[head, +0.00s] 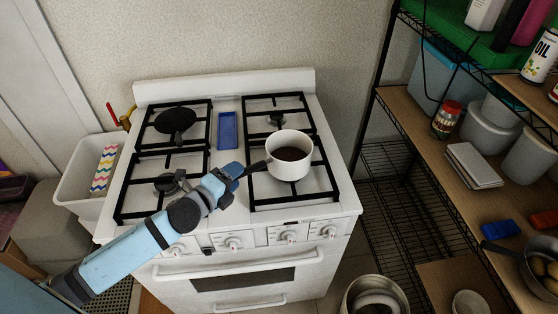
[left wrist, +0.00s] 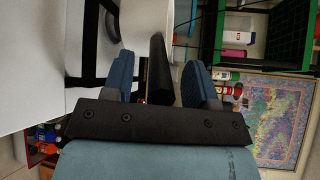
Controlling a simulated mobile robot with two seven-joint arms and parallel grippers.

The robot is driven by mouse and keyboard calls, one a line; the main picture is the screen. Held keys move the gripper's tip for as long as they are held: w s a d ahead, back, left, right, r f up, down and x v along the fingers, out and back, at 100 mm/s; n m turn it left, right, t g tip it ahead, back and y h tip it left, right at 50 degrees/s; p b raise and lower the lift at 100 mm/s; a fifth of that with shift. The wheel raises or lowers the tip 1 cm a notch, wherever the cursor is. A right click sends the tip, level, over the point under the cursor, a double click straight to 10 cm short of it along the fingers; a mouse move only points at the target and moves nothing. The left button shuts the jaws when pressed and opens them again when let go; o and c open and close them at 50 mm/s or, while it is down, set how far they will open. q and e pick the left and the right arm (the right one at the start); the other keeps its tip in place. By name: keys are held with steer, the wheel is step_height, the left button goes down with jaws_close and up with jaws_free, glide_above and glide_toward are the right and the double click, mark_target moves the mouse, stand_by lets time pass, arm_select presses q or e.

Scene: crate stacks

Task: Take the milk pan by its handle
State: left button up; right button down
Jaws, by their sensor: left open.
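The white milk pan (head: 289,163) stands upright on the front right burner of the stove, with something dark inside. Its black handle (head: 258,166) points left toward my left gripper (head: 238,171). In the left wrist view, the two blue fingers of my left gripper (left wrist: 160,82) are apart. A black bar that looks like the handle (left wrist: 159,68) lies between them, with a gap visible on each side. The handle's near end is partly hidden by the gripper in the head view. My right gripper is not in view.
The white stove (head: 232,192) has black grates, with a small black pan (head: 175,121) at the back left and a blue tray (head: 228,130) in the middle. A shelf rack (head: 425,125) stands at the right. A metal pot (head: 373,292) is low in front.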

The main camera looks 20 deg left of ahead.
arm_select(q)
jaws_close()
steer(key=shift+r, duration=0.1)
